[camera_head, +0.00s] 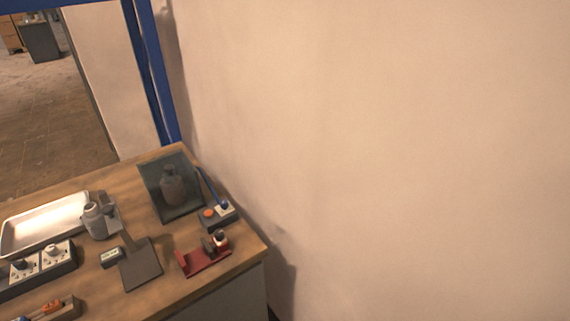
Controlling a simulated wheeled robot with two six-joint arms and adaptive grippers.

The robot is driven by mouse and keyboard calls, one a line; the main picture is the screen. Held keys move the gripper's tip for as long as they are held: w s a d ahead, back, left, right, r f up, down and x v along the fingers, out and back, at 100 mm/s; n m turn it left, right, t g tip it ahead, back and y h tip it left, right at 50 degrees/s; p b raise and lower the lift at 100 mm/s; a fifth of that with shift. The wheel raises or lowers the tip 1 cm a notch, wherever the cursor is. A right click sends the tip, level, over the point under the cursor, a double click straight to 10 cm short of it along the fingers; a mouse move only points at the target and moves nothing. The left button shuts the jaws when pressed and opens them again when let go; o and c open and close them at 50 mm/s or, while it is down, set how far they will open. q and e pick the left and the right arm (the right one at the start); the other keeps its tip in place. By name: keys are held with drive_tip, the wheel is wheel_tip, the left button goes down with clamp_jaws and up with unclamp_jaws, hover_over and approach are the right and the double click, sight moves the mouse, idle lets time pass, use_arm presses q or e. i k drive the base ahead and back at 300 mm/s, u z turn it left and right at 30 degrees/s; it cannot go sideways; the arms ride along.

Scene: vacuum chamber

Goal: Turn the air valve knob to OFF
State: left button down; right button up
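A small grey box (217,218) sits near the right back edge of the wooden table. It has a round orange knob (208,213) on top and a pale plate with a blue part. A thin blue tube (207,185) rises from it toward the dark transparent chamber (158,212). The box looks like the air valve, but any ON or OFF marking and the knob's setting are too small to read. The chamber holds a grey bottle-shaped object (172,185). Neither of my grippers is in view.
On the wooden table (188,296) stand a red holder (196,266), a dark flat plate (141,269), a small display (110,256), a grey bottle (95,222), a metal tray (12,238) and grey socket-like boxes (62,262). A bare wall (400,150) borders the right side.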

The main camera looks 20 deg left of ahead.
sight(223, 203)
drive_tip(key=u, duration=1.45)
